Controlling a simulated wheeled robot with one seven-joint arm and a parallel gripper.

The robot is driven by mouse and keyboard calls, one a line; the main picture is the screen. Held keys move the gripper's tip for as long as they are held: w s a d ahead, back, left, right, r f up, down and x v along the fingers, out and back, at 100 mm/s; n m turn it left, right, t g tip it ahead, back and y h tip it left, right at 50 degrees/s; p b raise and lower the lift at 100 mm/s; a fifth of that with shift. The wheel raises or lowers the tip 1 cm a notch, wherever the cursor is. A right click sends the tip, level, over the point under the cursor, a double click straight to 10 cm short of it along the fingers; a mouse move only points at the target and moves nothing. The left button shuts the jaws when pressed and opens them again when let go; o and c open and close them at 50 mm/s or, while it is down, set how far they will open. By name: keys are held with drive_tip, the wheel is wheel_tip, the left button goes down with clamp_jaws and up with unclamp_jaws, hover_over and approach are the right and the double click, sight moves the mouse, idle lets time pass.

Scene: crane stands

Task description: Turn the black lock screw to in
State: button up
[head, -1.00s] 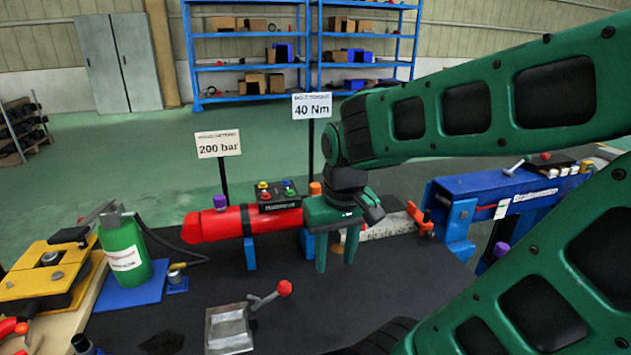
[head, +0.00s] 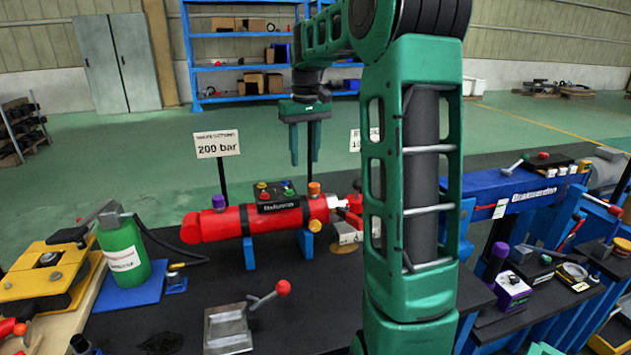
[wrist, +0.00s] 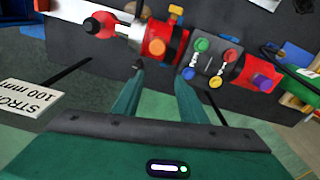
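My gripper (head: 304,163) is raised above and behind the red cylinder (head: 228,221), pointing down. Its two fingers are apart with nothing between them, and the wrist view shows the same open fingers (wrist: 158,90). The red cylinder lies along the bench with a purple knob (head: 219,202), an orange knob (head: 314,188) and a yellow knob (head: 315,226). In the wrist view the cylinder (wrist: 157,44) lies beyond the fingertips, with a silver rod at its end. I cannot pick out the black lock screw with certainty in either view.
A button box (head: 275,194) sits on the cylinder. A 200 bar sign (head: 217,144) stands behind it. A green bottle (head: 124,252) is at left. A grey block (head: 228,330) with a red-knobbed lever (head: 283,288) lies in front. A blue beam (head: 512,193) stands at right.

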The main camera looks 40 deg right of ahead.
drive_tip(key=d, duration=0.6)
drive_tip(key=shift+m+y, duration=0.4)
drive_tip(key=f, duration=1)
drive_tip(key=shift+w+a, duration=0.2)
drive_tip(key=shift+a, duration=0.05)
clamp_jaws()
